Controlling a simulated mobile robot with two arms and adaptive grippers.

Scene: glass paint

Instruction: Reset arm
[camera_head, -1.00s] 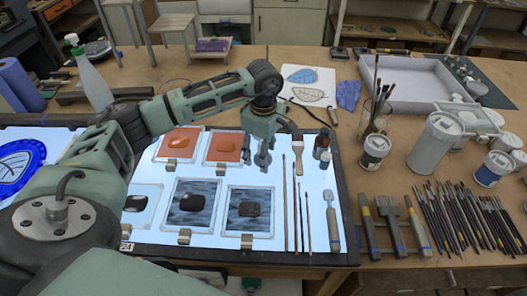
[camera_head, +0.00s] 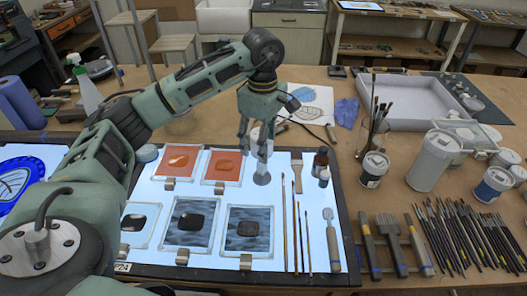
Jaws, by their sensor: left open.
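My left arm comes in from the left and reaches over the light panel (camera_head: 170,258). My left gripper (camera_head: 257,142) points down with its fingers apart, open. A grey glass-like tool with a round foot (camera_head: 262,178) stands upright on the panel just below and behind the fingers. I cannot tell whether a finger touches it. Orange glass tiles (camera_head: 222,165) and grey streaked tiles (camera_head: 247,229) lie on the panel left of and below it. My right gripper is not in view.
A flat brush (camera_head: 297,172), thin brushes (camera_head: 295,230) and small dark bottles (camera_head: 321,160) lie or stand right of the gripper. Paint cans (camera_head: 433,160), a brush jar (camera_head: 372,135) and a white tray (camera_head: 420,92) stand further right. Bare table shows behind the panel.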

